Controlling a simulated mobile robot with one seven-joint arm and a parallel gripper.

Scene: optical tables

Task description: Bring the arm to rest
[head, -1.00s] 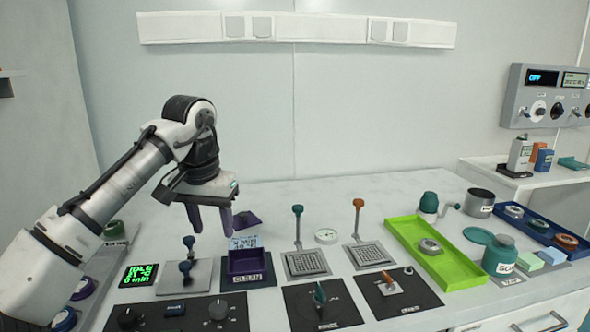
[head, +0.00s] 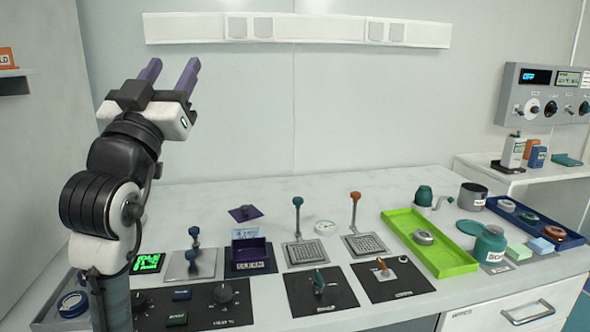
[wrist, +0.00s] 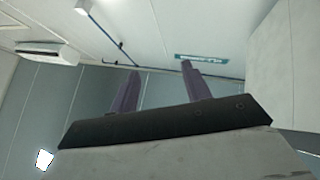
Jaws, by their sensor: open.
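My gripper (head: 171,74) is raised high above the left end of the table in the head view, with its two purple fingers pointing up and to the right. The fingers are apart and nothing is between them. In the wrist view my gripper (wrist: 158,82) shows the same two fingers against the wall and ceiling, touching nothing. My arm is folded upright at the left of the head view and hides part of the table's left end.
Below stand a purple CLEAN box (head: 249,255), a blue-knobbed lever (head: 195,240), levers with teal (head: 298,220) and orange (head: 355,212) knobs, a green tray (head: 428,243) and a teal bottle (head: 487,246). A shelf (head: 14,78) is at the far left. Air around the gripper is clear.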

